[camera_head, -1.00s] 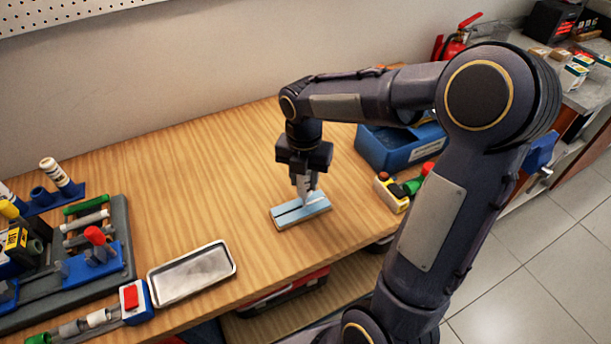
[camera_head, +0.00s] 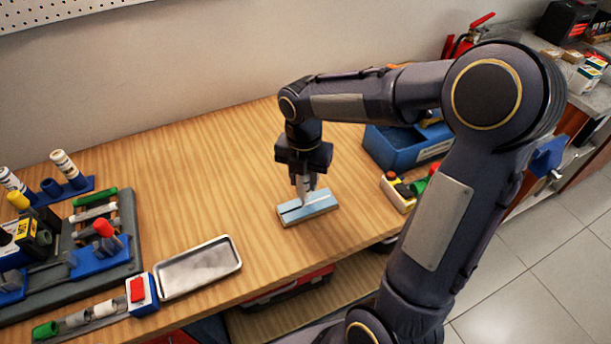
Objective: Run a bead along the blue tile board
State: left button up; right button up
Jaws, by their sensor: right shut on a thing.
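The blue tile board (camera_head: 322,208) lies flat near the front edge of the wooden bench. A dark seam runs along its left part, and a pale line, seemingly a bead, lies along its right part. My right gripper (camera_head: 305,180) is above the board, pointing down, shut on a slim pale applicator (camera_head: 304,193). The applicator's tip is at the seam near the board's middle, where dark meets pale. Whether it touches the surface I cannot tell. Most of the applicator is hidden by the gripper. My left gripper is not in view.
A metal tray (camera_head: 198,267) lies left of the board. A grey rack (camera_head: 128,250) with tools and a blue tube holder (camera_head: 75,190) stand further left. A blue bin (camera_head: 400,150) and a small box of coloured parts (camera_head: 398,192) are at right. The bench between tray and board is clear.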

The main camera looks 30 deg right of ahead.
jog(key=shift+o, duration=1)
jog(key=shift+c, duration=1)
jog(key=shift+a, duration=0.15)
jog(key=shift+a, duration=0.15)
jog(key=shift+w+a, duration=0.1)
jog(key=shift+a, duration=0.55)
jog(key=shift+o, duration=0.5)
jog(key=shift+c, duration=0.5)
jog(key=shift+w+a, duration=0.1)
jog(key=shift+a, duration=0.8)
